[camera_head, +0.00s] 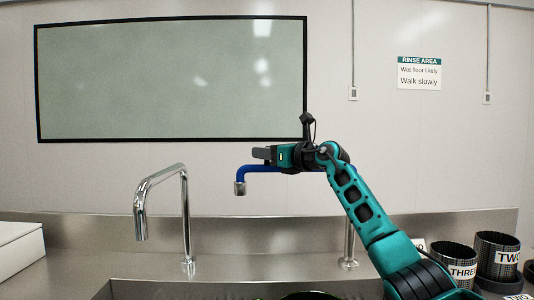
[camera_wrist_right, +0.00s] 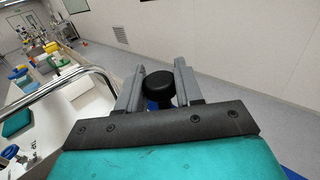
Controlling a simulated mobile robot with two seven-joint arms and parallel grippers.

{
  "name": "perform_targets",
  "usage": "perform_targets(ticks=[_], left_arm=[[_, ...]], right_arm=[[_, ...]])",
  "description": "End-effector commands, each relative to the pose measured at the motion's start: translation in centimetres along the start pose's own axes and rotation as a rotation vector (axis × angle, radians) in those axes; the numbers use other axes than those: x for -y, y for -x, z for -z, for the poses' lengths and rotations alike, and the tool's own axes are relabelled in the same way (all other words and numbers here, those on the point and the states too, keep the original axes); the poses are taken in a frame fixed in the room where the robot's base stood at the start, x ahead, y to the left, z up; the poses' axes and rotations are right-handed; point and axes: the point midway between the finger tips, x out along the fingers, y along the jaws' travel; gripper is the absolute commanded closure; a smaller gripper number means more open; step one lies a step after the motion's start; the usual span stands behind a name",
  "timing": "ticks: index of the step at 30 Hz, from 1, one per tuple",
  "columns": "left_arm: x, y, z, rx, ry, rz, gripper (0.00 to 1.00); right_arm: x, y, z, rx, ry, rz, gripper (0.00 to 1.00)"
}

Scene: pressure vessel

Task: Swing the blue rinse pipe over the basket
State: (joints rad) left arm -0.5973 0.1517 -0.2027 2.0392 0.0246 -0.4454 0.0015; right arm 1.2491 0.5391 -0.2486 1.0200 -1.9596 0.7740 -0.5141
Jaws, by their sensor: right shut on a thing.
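The blue rinse pipe (camera_head: 262,169) runs level above the sink, its silver nozzle (camera_head: 240,188) hanging down at the left end. Its right part is hidden behind my right arm. My right gripper (camera_head: 264,154) is at the pipe, just above its nozzle end. In the right wrist view, its two grey fingers (camera_wrist_right: 158,88) stand either side of a black knob (camera_wrist_right: 158,84), with a bit of blue below it. A dark curved rim (camera_head: 308,296) shows in the sink at the bottom edge; I cannot tell if it is the basket. My left gripper is not in view.
A chrome tap (camera_head: 185,215) stands left of the pipe, with clear space between. Black mesh containers labelled THREE (camera_head: 452,257) and TWO (camera_head: 497,254) stand at the right. A white box (camera_head: 20,248) is at the far left. A steel backsplash (camera_head: 270,236) runs behind the sink.

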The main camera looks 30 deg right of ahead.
Motion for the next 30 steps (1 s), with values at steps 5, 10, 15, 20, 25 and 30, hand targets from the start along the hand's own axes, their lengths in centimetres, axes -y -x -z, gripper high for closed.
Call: perform_targets(ticks=[5,10,15,20,25,30], left_arm=[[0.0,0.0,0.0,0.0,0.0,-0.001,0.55],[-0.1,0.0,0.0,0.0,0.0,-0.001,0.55],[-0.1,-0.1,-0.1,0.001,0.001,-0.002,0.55],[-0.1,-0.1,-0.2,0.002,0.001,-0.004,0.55],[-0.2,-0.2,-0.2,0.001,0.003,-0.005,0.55],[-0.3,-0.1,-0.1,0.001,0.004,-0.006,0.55]], right_arm=[[0.0,0.1,-0.2,0.004,0.0,0.0,1.0],[-0.3,0.4,-0.2,0.005,0.001,-0.018,1.0],[-1.2,1.6,-0.2,0.005,0.002,-0.082,1.0],[-2.7,3.6,-0.2,0.004,0.001,-0.191,1.0],[-4.4,6.7,-0.1,0.003,0.003,-0.343,1.0],[-5.7,10.2,-0.2,0.003,0.004,-0.504,1.0]])
